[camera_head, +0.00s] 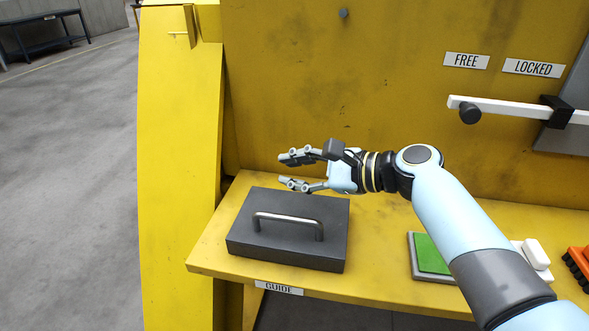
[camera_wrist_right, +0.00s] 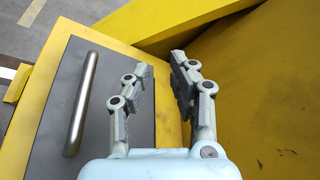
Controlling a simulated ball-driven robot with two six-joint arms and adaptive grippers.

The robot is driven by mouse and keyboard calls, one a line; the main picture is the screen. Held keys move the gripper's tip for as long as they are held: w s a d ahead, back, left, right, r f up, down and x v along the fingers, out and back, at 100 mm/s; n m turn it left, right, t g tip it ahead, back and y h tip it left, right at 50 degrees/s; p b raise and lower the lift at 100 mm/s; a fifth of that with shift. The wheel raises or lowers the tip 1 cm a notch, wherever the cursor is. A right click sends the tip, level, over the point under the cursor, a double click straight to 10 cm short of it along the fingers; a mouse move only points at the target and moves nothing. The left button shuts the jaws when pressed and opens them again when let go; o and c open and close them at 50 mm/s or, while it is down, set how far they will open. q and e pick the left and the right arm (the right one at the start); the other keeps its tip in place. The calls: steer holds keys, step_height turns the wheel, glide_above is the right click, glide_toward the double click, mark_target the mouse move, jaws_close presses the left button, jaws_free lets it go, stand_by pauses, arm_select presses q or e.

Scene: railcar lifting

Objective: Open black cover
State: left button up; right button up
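The black cover (camera_head: 305,213) is a dark grey slab with a silver bar handle (camera_head: 288,219). It lies flat on the yellow shelf, above a label reading GUIDE. In the right wrist view the cover (camera_wrist_right: 62,95) fills the left side, with its handle (camera_wrist_right: 83,104) running lengthwise. My right gripper (camera_head: 283,170) is open and empty, above and behind the cover's far edge in the head view. In the right wrist view its fingers (camera_wrist_right: 160,68) are spread, to the right of the handle and apart from it. My left gripper is not in view.
The yellow shelf (camera_head: 370,292) also bears a green pad (camera_head: 429,254), a white object (camera_head: 538,256) and an orange brush (camera_head: 579,263). A yellow wall (camera_head: 330,80) rises behind, with a white lever (camera_head: 508,106) and FREE and LOCKED labels. A yellow post (camera_head: 180,170) stands left.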

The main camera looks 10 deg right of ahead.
jaws_close()
stand_by(0.3)
steer(key=shift+c, duration=2.1)
jaws_free()
steer(key=o, duration=0.4)
steer(key=shift+d, duration=0.1)
steer(key=v, duration=1.2)
